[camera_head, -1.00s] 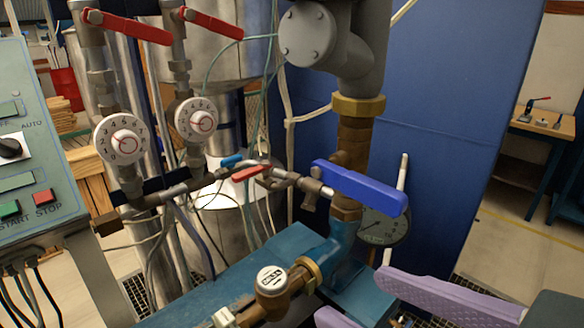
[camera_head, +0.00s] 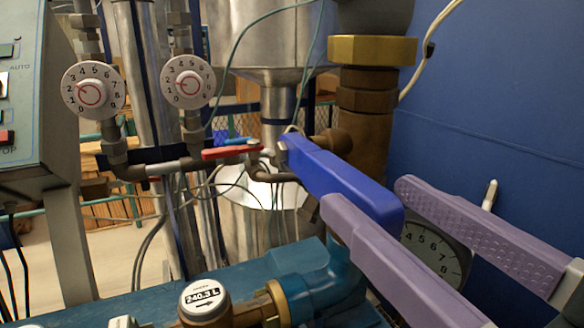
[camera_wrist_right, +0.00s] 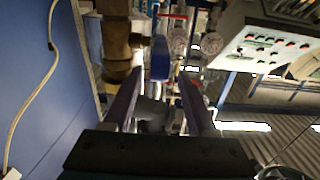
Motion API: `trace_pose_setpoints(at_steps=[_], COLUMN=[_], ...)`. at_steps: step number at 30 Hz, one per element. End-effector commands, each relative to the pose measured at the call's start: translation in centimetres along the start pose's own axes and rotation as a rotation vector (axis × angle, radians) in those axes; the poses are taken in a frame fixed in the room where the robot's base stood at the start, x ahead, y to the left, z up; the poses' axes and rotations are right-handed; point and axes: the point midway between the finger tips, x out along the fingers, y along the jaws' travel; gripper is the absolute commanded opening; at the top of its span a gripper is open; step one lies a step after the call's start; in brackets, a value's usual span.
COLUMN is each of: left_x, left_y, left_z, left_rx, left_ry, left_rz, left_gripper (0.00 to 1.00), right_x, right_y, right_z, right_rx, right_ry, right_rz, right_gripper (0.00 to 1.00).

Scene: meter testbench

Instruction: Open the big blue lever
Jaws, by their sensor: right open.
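The big blue lever (camera_head: 345,180) is on the brass pipe fitting and reaches toward me, its free end at the lower right. It also shows in the right wrist view (camera_wrist_right: 160,60), ahead of and between the finger tips. My right gripper (camera_head: 368,192) comes in from the lower right with two purple fingers. It is open, one finger in front of the lever's free end and the other to its right. In the head view the near finger overlaps the lever's lower edge; I cannot tell whether they touch. My left gripper is not in view.
A pressure gauge (camera_head: 436,250) sits behind the fingers. A small red lever (camera_head: 230,152) and a blue one are left of the big lever. A round water meter (camera_head: 205,301) is below. White dials (camera_head: 93,90) and a control panel (camera_head: 30,100) stand at left.

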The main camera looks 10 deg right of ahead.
Motion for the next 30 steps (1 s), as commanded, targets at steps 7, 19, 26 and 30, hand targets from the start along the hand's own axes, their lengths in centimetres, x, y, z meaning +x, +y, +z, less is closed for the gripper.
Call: trace_pose_setpoints(at_steps=[7,19,26,30], left_x=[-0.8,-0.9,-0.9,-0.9], left_y=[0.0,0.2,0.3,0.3], left_z=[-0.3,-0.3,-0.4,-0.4], left_rx=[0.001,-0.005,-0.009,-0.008], left_ry=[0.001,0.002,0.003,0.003], left_rz=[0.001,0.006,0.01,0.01], left_gripper=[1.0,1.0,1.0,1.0], right_x=[3.7,4.9,4.9,4.8], right_y=[0.0,0.0,0.0,0.0], right_z=[-0.2,0.0,0.0,0.0], right_rx=[-0.001,0.0,0.0,0.0], right_ry=[0.002,-0.001,-0.001,-0.001], right_rz=[0.0,0.0,0.0,0.0], right_gripper=[0.57,0.57,0.37,0.21])
